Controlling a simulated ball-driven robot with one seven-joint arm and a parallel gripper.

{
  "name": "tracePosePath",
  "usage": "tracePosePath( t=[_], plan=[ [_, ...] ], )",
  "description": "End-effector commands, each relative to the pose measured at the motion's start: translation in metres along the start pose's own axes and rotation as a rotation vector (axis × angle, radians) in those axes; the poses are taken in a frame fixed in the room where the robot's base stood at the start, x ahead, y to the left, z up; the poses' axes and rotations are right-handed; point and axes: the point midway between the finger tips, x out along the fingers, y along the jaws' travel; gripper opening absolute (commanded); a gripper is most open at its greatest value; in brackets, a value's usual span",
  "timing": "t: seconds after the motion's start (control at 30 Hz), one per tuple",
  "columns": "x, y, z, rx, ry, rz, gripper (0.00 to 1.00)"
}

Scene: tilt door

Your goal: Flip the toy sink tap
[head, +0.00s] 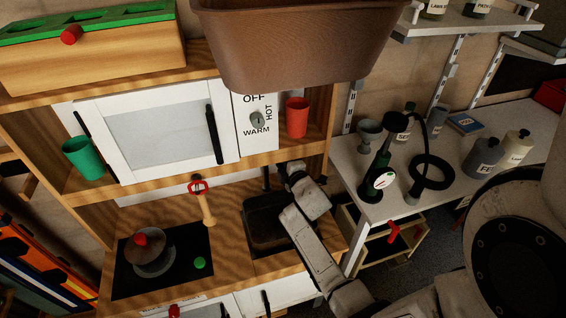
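The toy kitchen's dark sink basin (262,228) is set in the wooden counter, its right part hidden behind my arm. A thin dark upright piece, apparently the tap (266,179), rises at the back of the sink. My gripper (283,171) is just right of the tap, at the back of the counter under the shelf. Its fingers are small and dark here, so I cannot tell whether they are open or shut, or whether they touch the tap.
A wooden shelf with a white toy oven (155,125), a green cup (84,158) and a red cup (297,117) is above the counter. A toy pot (152,258) sits on the hob. A white table (440,190) with bottles and a pump is right.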

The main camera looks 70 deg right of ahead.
Motion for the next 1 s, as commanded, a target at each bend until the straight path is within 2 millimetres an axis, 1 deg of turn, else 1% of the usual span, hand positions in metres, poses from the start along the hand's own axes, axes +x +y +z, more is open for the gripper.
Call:
tracePosePath(
  t=[0.17,0.63,1.0],
  plan=[
    [-0.0001,0.0005,0.0,0.0,0.0,0.0,0.45],
    [-0.0003,0.0003,0.0,0.001,0.0,0.0,0.0],
    [-0.0004,-0.0001,0.0,0.001,0.0,0.0,0.0]
  ],
)
